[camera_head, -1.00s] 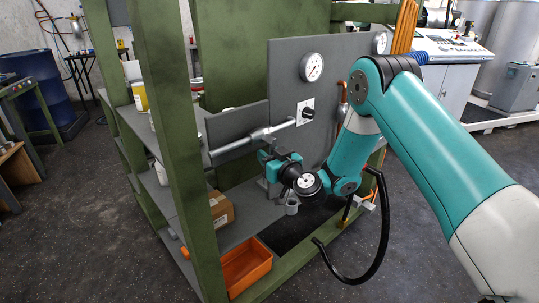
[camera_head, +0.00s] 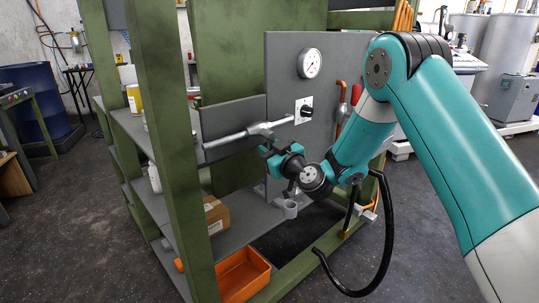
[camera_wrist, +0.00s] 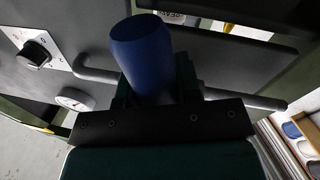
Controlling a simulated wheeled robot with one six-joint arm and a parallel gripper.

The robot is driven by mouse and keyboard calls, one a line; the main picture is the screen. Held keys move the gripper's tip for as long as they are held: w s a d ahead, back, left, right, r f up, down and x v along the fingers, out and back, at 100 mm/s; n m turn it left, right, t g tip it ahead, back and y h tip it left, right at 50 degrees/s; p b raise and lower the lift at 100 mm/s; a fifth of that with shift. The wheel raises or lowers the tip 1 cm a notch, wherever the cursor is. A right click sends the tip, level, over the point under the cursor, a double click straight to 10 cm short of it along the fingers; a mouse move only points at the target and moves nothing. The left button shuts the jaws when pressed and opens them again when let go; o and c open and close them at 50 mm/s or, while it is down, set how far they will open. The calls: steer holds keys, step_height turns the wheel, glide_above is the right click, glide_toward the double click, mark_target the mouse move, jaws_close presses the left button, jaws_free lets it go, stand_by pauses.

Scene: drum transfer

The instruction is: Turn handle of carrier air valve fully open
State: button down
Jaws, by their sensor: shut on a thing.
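The grey pipe (camera_head: 230,138) runs along the panel with a valve body (camera_head: 262,129) on it; the pipe also shows in the wrist view (camera_wrist: 262,101). My gripper (camera_head: 268,153) is just below the valve body. In the wrist view my gripper (camera_wrist: 157,88) is shut on a blue cylindrical handle (camera_wrist: 142,45), whose rounded end stands out past the fingers. The handle's joint to the valve is hidden behind the gripper. In the head view the handle cannot be made out.
A black knob on a white plate (camera_head: 306,110) and a pressure gauge (camera_head: 310,63) are on the grey panel (camera_head: 285,80) beside the pipe. Green posts (camera_head: 170,130) stand at left. Below are a cardboard box (camera_head: 216,214), an orange bin (camera_head: 243,272) and a grey cup (camera_head: 290,209).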

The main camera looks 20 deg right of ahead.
steer(key=c, duration=0.8)
jaws_free()
steer(key=shift+s, duration=0.1)
steer(key=shift+s+d+f+b, duration=0.3)
steer(key=shift+s+b, duration=0.25)
steer(key=shift+b, duration=0.7)
steer(key=b+v, duration=1.5)
steer(key=v, duration=0.1)
steer(key=shift+r, duration=0.3)
steer(key=shift+s+a, duration=0.1)
